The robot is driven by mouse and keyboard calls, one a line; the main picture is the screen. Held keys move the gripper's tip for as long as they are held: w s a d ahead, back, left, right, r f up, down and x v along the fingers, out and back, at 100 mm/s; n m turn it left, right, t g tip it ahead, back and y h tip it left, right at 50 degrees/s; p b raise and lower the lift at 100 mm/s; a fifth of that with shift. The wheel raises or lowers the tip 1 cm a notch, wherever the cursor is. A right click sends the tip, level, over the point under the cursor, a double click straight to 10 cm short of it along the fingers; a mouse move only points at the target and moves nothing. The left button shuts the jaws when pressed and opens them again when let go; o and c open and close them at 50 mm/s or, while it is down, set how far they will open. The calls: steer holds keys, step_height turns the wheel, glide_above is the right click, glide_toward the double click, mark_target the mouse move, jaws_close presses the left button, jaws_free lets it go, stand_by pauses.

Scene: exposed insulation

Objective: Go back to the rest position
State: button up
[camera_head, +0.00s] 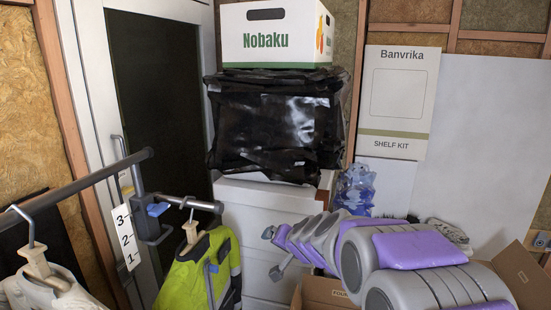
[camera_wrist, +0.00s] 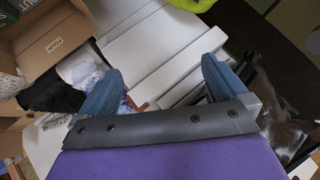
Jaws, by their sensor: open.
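My gripper (camera_head: 272,252) is in the lower middle of the head view, at the end of my grey and purple arm, which reaches in from the lower right. It is in front of the white drawer cabinet (camera_head: 232,207). In the wrist view my gripper (camera_wrist: 160,66) shows two blue-grey fingers spread wide apart. Nothing is held between them. White cabinet surfaces show beyond the fingers, and I cannot tell how far away they are.
A black-wrapped bundle (camera_head: 272,122) and a Nobaku box (camera_head: 275,34) are stacked on the cabinet. A clothes rail (camera_head: 85,182) with a yellow jacket (camera_head: 192,272) stands at left.

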steer(key=s+d+f+n+g+h+b, duration=0.1)
steer(key=s+d+f+g, duration=0.2)
steer(key=s, duration=1.2)
steer(key=s+d+f+n+g+h+b, duration=0.1)
steer(key=s+d+f+g, duration=0.2)
steer(key=s, duration=1.3)
steer(key=s+d+f+n+g+h+b, duration=0.1)
steer(key=s+d+f+g, duration=0.3)
steer(key=s, duration=1.1)
steer(key=shift+s+d+n+g+h, duration=0.15)
steer(key=shift+d+n+g+h, duration=0.35)
steer(key=shift+d, duration=0.5)
